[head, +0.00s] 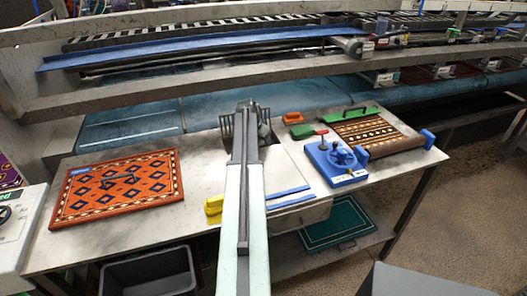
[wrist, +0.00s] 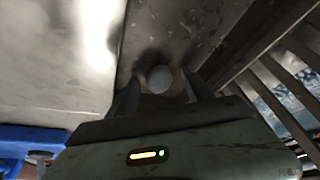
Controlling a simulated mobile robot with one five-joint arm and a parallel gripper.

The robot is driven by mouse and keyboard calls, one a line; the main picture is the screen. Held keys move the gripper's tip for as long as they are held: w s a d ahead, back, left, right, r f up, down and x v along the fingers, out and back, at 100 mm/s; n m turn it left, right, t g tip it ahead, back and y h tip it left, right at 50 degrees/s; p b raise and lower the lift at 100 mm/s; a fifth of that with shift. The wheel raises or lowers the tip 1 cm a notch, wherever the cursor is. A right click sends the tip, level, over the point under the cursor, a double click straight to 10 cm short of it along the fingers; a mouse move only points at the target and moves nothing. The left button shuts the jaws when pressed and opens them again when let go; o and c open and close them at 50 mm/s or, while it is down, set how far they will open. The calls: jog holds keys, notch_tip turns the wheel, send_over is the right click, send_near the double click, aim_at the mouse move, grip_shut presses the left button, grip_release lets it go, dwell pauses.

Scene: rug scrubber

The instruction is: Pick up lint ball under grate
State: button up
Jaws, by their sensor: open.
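The lint ball (wrist: 160,79) is small, round and pale grey. In the wrist view it lies on a stained metal surface, with a dark smudge beyond it. My gripper (wrist: 161,84) is open, with one finger on each side of the ball; I cannot tell whether either finger touches it. The grate (wrist: 268,82) shows as slanted metal bars on the right of the wrist view, beside the ball. In the head view my arm reaches over the table to the grate (head: 226,130), and the ball is hidden there.
A patterned orange rug (head: 85,200) lies on the table (head: 120,235) at left. A blue device (head: 335,165) and a rolled rug (head: 385,135) are at right. A yellow tool (head: 213,206) and blue strips (head: 290,197) lie near my arm. A grey bin (head: 150,275) stands below.

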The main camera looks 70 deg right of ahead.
aim_at(263, 143)
grip_shut()
notch_tip(263, 143, up, 10)
jog(key=p, duration=1)
